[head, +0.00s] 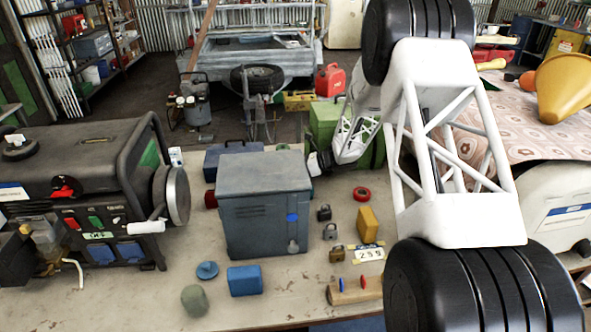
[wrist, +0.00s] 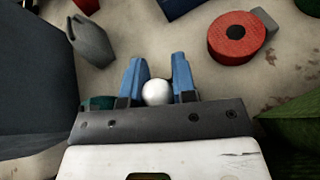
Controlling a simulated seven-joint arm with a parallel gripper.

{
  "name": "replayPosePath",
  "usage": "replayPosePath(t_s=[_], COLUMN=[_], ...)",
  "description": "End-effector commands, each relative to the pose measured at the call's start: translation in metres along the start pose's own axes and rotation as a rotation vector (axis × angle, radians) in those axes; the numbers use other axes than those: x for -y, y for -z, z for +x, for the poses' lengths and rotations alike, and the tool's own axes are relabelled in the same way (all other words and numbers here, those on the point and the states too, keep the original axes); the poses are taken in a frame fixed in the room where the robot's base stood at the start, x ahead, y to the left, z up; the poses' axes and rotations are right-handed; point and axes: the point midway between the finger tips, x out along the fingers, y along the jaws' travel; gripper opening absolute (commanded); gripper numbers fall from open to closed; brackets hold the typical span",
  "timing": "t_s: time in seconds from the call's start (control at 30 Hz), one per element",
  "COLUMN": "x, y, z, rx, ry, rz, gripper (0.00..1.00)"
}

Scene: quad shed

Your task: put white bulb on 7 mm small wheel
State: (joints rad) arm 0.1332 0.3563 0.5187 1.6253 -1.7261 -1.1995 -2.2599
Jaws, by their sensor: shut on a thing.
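My gripper (wrist: 158,68) has two blue fingers in the wrist view, shut on the round white bulb (wrist: 156,92) between them. In the head view my gripper (head: 316,164) is just behind the right rear corner of the grey metal box, above the bench; the bulb cannot be made out there. I cannot tell for sure which thing is the 7 mm small wheel. A blue disc with a raised middle (head: 207,270) lies at the bench front, left of the grey box. A red ring-like thing (head: 361,193) lies right of my gripper; it also shows in the wrist view (wrist: 234,38).
The tall grey metal box (head: 264,205) stands mid-bench. A generator (head: 90,190) fills the left. Several padlocks (head: 330,231), a yellow block (head: 367,224) and a blue block (head: 244,281) lie in front. A green box (head: 324,120) stands behind my gripper.

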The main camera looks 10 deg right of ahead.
Motion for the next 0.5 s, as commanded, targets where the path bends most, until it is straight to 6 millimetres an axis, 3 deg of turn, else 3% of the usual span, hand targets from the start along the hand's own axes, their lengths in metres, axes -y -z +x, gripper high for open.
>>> replayPosePath(t_s=[0.03, 0.2, 0.5], x=[0.0001, 0.0001, 0.0], y=[0.0004, 0.0002, -0.0006], z=[0.0002, 0.0001, -0.0002], rx=[0.0, 0.0, 0.0], ry=[0.0, 0.0, 0.0], rz=[0.0, 0.0, 0.0], gripper=[0.28, 0.51, 0.51])
